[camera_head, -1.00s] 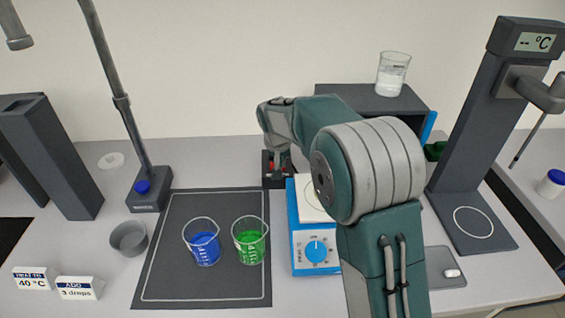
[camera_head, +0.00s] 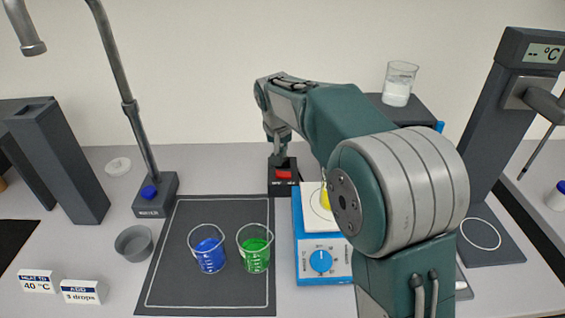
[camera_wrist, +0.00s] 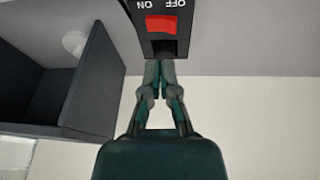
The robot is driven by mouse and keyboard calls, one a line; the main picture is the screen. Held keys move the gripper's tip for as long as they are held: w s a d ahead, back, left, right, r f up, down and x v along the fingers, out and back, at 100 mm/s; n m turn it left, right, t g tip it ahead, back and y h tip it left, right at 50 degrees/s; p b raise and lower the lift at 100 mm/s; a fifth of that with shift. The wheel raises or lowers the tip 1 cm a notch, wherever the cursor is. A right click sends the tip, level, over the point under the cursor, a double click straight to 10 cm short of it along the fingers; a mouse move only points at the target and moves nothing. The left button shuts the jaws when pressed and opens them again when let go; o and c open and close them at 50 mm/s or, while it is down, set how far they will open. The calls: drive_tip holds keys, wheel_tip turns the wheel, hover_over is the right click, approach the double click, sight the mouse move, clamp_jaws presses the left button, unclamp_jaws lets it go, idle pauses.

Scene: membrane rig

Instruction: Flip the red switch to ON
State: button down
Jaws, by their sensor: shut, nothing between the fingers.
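The switch box (camera_head: 284,187) is black with a red rocker (camera_head: 283,174) and stands behind the blue stirrer. In the wrist view the red rocker (camera_wrist: 162,25) and the ON and OFF lettering appear upside down, ON at left and OFF at right. I cannot tell which way the rocker is tilted. My gripper (camera_wrist: 160,64) is shut and empty, its fingertips at the box's near edge in that view, short of the rocker. In the head view my gripper (camera_head: 281,160) points down just above and behind the rocker. I cannot tell whether it touches the box.
The blue stirrer (camera_head: 322,272) and a partly hidden yellow vessel (camera_head: 325,196) stand in front of the switch. Beakers of blue (camera_head: 208,252) and green liquid (camera_head: 255,250) stand on the dark mat (camera_head: 180,285). A dark shelf (camera_head: 425,112) bears a beaker (camera_head: 398,85).

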drive_tip(key=v, duration=0.3)
drive_tip(key=s+d+r+t, duration=0.1)
drive_tip(key=s+d+r, duration=0.2)
drive_tip(key=s+d, duration=0.3)
drive_tip(key=s+d+r, duration=0.3)
drive_tip(key=s, duration=0.6)
drive_tip(key=s+d+f, duration=0.2)
drive_tip(key=s+f, duration=0.1)
drive_tip(key=s, duration=0.6)
drive_tip(key=s+d+f+t, duration=0.1)
drive_tip(key=s+d+f, duration=0.1)
drive_tip(key=s, duration=0.7)
drive_tip(key=shift+d+f+y, duration=0.4)
drive_tip(key=shift+d, duration=0.1)
